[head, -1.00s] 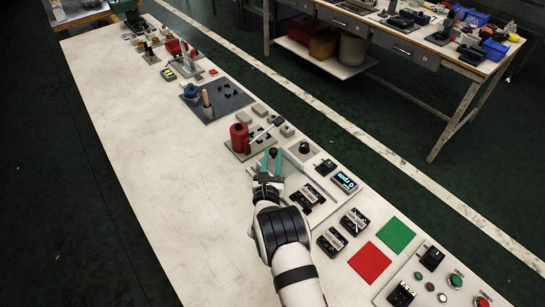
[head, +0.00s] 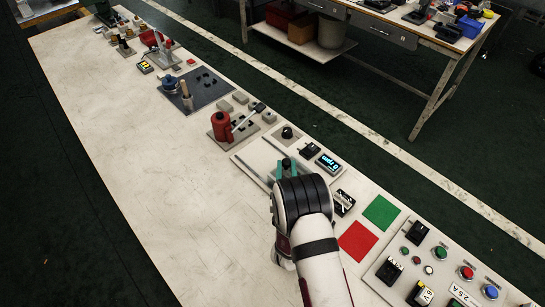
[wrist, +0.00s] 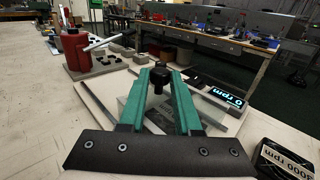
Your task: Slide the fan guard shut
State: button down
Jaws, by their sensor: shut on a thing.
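My gripper (head: 286,172) has teal fingers shut on a black knob (wrist: 158,80) that stands upright over the light panel (head: 250,160). The knob seems to be the handle of the fan guard. In the wrist view (wrist: 158,86) the knob sits between the fingertips. A pale, partly see-through plate (wrist: 133,108) shows below and between the fingers; it looks like the guard. My arm and wrist hide most of the guard and the near part of the panel in the head view. The display (head: 328,163) on the panel reads 0 rpm.
A black dial (head: 288,133) stands at the panel's back edge. A red container (head: 221,126) with a pale lever is to the left. Red (head: 358,241) and green (head: 381,212) squares lie to the right. The bench's left side is clear.

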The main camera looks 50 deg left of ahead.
jog(key=shift+w+d, duration=0.1)
jog(key=shift+d, duration=0.3)
jog(key=c, duration=0.6)
grip_release()
jog(key=v, duration=1.2)
jog(key=shift+a, duration=0.1)
